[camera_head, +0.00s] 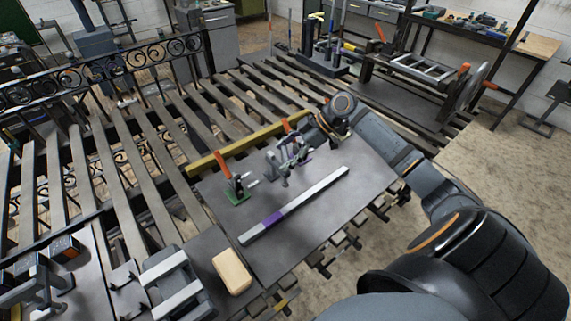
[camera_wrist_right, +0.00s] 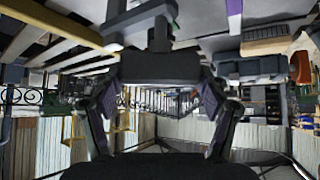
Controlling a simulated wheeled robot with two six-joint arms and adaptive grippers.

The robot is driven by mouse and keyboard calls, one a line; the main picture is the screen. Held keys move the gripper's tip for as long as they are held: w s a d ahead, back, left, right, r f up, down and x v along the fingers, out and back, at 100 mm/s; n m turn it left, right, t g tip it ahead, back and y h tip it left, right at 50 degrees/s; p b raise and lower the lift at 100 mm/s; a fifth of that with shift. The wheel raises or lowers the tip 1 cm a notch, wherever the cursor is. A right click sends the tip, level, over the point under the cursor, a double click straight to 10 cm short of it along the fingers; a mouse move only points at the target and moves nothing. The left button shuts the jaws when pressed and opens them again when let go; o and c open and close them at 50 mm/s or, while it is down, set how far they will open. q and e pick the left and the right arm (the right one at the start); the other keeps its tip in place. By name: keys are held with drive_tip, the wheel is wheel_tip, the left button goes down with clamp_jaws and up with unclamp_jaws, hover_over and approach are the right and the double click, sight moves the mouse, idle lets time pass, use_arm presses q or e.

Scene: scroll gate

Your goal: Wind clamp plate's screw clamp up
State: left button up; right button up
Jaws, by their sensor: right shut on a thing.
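The clamp plate (camera_head: 330,210) is a flat dark steel plate on the slatted table in the head view. My right gripper (camera_head: 282,160) is low over its middle, shut on the screw clamp, which it largely hides. In the right wrist view, the fingers of my right gripper (camera_wrist_right: 160,85) sit on both sides of a dark block, the held part of the screw clamp (camera_wrist_right: 160,65). A grey post of the clamp goes up from it to the top of that picture. How far the screw is wound cannot be told. My left gripper is not in view.
A toggle clamp (camera_head: 237,185) with an orange handle and green base stands left of my right gripper. A light bar (camera_head: 320,190) with a purple band lies in front. A yellow rail (camera_head: 225,155) runs behind. A wooden block (camera_head: 231,271) lies at the front left.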

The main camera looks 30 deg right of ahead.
drive_tip(key=n+g+b, duration=0.1)
drive_tip(key=n+b, duration=0.1)
drive_tip(key=shift+f+n+g+y, duration=0.2)
drive_tip(key=shift+n+g+y, duration=0.2)
drive_tip(key=shift+r+n+g, duration=0.15)
drive_tip(key=shift+n+g, duration=0.45)
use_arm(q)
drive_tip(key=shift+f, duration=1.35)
use_arm(e)
drive_tip(key=shift+n+g, duration=0.7)
drive_tip(key=shift+n, duration=0.2)
drive_tip(key=shift+n, duration=0.3)
drive_tip(key=o, duration=1.1)
drive_tip(key=shift+o, duration=0.2)
